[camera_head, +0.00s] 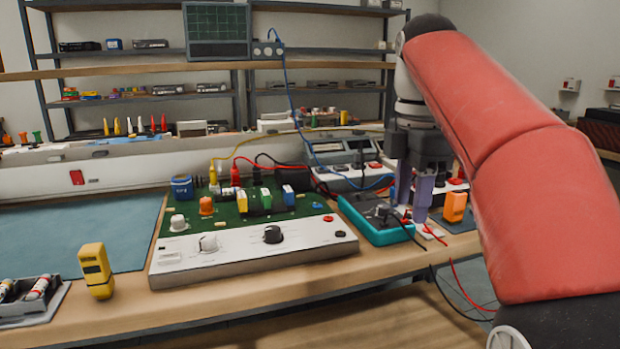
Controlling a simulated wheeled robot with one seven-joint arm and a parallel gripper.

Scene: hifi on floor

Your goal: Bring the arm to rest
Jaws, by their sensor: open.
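My arm is covered in red padding and comes in from the right side of the head camera view. It reaches up and bends over, so my gripper (411,203) points down at the right part of the workbench (270,302). Its two grey-violet fingers stand apart with nothing seen between them. The fingertips are just behind and right of a teal-edged device (372,219) and left of an orange block (455,206). Whether the fingertips touch anything below cannot be told.
A green circuit board with a white knob panel (252,254) fills the bench middle. A yellow handheld device (96,270) and grey tray (35,318) stand at the left. Red and black cables (457,285) hang over the front edge near my arm. The blue mat (75,230) is mostly clear.

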